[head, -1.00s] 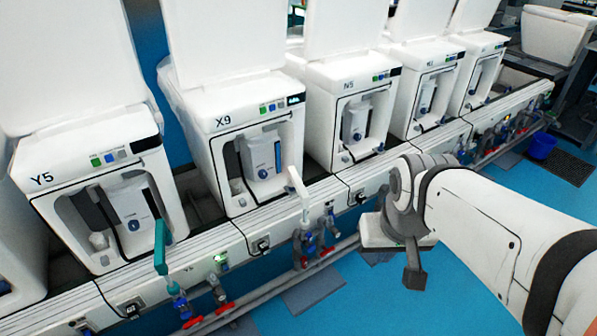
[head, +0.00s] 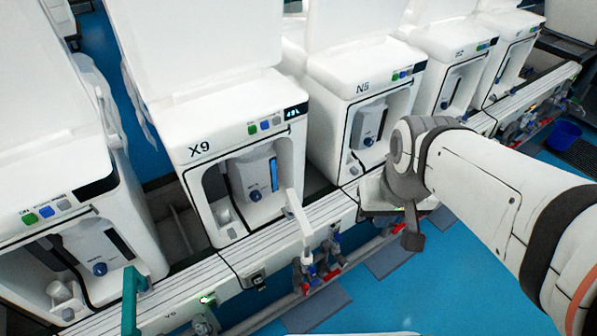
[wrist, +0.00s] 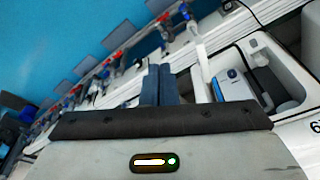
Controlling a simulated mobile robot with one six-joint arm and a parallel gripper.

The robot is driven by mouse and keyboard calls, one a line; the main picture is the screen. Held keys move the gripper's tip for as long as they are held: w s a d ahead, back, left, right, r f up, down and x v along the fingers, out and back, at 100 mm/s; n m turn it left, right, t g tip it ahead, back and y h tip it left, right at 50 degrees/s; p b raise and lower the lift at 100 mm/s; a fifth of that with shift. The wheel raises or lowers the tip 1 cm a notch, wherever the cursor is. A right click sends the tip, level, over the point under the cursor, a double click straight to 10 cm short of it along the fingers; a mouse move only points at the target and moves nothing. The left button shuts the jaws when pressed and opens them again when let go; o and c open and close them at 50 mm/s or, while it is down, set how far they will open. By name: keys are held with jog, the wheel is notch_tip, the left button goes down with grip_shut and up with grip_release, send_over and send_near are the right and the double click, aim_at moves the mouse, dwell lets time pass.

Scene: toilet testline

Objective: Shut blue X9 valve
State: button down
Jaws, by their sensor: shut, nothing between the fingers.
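The white X9 unit (head: 215,118) stands left of centre in the head view, with its front bay open. A white spout (head: 298,212) stands on the rail before it. Below the spout is a cluster of small valves (head: 307,266) with blue bodies and red handles; which one is the blue X9 valve is too small to tell. My gripper (head: 412,241) hangs to the right of this cluster, apart from it. In the wrist view my gripper (wrist: 160,84) is shut and empty, its dark blue fingers side by side. A white spout (wrist: 202,62) shows just right of them.
The N5 unit (head: 345,70) stands right of X9, with more white units beyond. A teal spout (head: 131,300) stands at the lower left. The pale rail (head: 270,240) and a pipe run along the fronts. A blue bucket (head: 563,133) stands far right.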

jog(key=shift+s+d, duration=0.1)
jog(key=w+a+f+n+g+h+b, duration=0.1)
jog(key=w+a+f+n+b, duration=0.1)
jog(key=a+f+n+b, duration=0.3)
jog(key=w+f+n+g+h+b, duration=0.1)
jog(key=w+f+n+h, duration=0.1)
jog(key=f, duration=0.5)
jog(key=w+a+f+n+h+b, duration=0.1)
jog(key=w+a+f+n+b, duration=0.1)
jog(key=a+f+n+b, duration=0.3)
jog(key=a+f+n+t+h+b, duration=0.2)
jog(key=a+f+n+b, duration=0.35)
jog(key=f, duration=0.65)
jog(key=a+f+n+t+h+b, duration=0.2)
jog(key=a+f+n, duration=0.55)
jog(key=f, duration=0.35)
jog(key=b, duration=0.3)
send_near(310, 273)
jog(key=x, duration=0.5)
jog(key=shift+s+a+f, duration=0.2)
jog(key=shift+s+f, duration=0.05)
jog(key=shift+f, duration=0.2)
jog(key=shift+w+d, duration=0.35)
jog(key=shift+d, duration=0.15)
